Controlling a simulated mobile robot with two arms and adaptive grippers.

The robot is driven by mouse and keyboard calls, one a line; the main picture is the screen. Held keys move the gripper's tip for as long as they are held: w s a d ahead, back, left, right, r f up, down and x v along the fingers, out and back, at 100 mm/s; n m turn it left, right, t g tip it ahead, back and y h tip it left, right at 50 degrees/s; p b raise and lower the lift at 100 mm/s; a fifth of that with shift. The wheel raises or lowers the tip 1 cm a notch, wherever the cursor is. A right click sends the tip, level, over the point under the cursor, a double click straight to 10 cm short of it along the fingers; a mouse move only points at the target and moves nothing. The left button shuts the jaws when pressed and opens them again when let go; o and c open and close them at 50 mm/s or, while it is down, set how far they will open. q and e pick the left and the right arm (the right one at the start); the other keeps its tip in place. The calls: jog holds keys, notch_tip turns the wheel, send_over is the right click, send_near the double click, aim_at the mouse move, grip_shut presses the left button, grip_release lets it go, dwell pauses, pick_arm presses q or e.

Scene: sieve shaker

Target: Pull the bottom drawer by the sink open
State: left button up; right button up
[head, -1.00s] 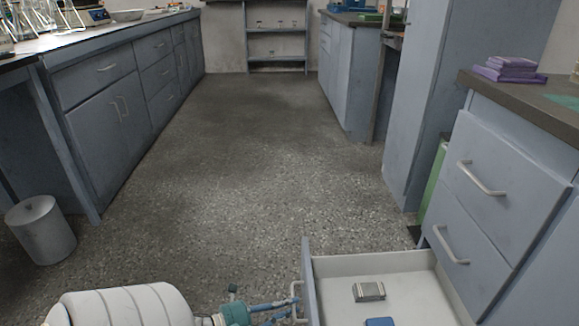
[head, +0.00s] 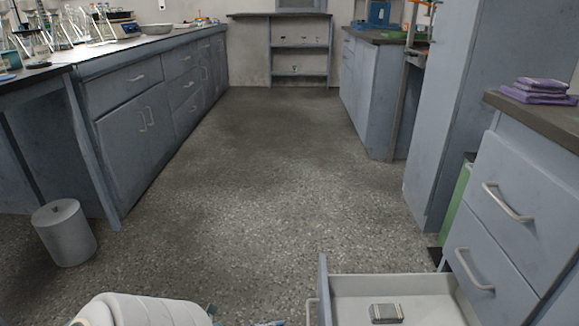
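The bottom drawer (head: 400,287) of the right-hand cabinet stands pulled well out, low at the bottom right of the head view. Its front panel (head: 325,285) faces left, with a pale bar handle (head: 311,311) on it. Its near part is cut off by the picture's edge. My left arm comes in at the bottom left, and only a sliver of my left gripper (head: 274,323) shows at the bottom edge. It is left of the handle, with a small gap in the picture; its fingers are too cut off to read. My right gripper is out of view. No sink shows.
A small metallic box (head: 386,313) lies in the drawer. Two shut drawers, the upper (head: 522,190) and the middle (head: 490,270), sit above it. A waste bin (head: 65,233) stands by the left-hand bench (head: 135,90). The speckled floor (head: 240,190) between is clear.

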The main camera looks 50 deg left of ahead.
pick_arm(q)
jog(key=shift+v, duration=1.3)
